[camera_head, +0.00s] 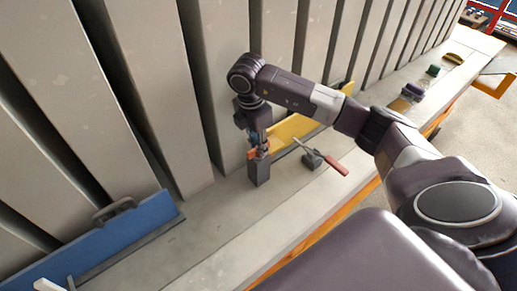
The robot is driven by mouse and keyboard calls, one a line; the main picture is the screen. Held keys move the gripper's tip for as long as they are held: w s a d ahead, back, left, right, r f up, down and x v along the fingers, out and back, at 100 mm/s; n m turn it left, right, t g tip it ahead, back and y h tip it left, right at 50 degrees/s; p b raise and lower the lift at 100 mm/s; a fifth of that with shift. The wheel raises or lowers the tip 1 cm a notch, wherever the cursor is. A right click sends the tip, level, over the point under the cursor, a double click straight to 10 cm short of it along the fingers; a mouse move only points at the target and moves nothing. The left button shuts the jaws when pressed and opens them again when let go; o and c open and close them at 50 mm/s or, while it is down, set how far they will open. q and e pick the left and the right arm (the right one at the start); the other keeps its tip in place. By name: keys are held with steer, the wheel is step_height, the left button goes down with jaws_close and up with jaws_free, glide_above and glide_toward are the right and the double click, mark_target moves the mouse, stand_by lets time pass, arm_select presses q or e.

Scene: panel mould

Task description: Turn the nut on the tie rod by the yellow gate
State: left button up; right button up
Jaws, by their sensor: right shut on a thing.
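My right gripper (259,142) points down beside the yellow gate (297,127), directly over a dark grey upright block (259,172). It is shut on what I take to be the nut; the fingers cover most of it, and only a small orange part (252,154) shows at the fingertips. The tie rod cannot be made out clearly. The yellow gate stands low between the tall grey panels, just right of and behind the gripper. My left gripper is not in view.
A red-handled tool (337,167) on a dark base lies right of the gripper. A blue gate (110,240) with a grey handle stands at left. Tall grey panels (130,80) line the back. Small yellow and green items (433,70) sit farther along the ledge (215,240).

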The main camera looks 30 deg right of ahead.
steer(key=shift+r+m+p, duration=0.1)
steer(key=shift+m+p, duration=0.25)
steer(key=shift+m, duration=0.85)
jaws_close()
steer(key=shift+d+m+g, duration=0.1)
steer(key=shift+m+g, duration=0.2)
steer(key=shift+m, duration=0.3)
steer(key=shift+m+p, duration=0.5)
steer(key=shift+m, duration=1.2)
steer(key=shift+p, duration=0.3)
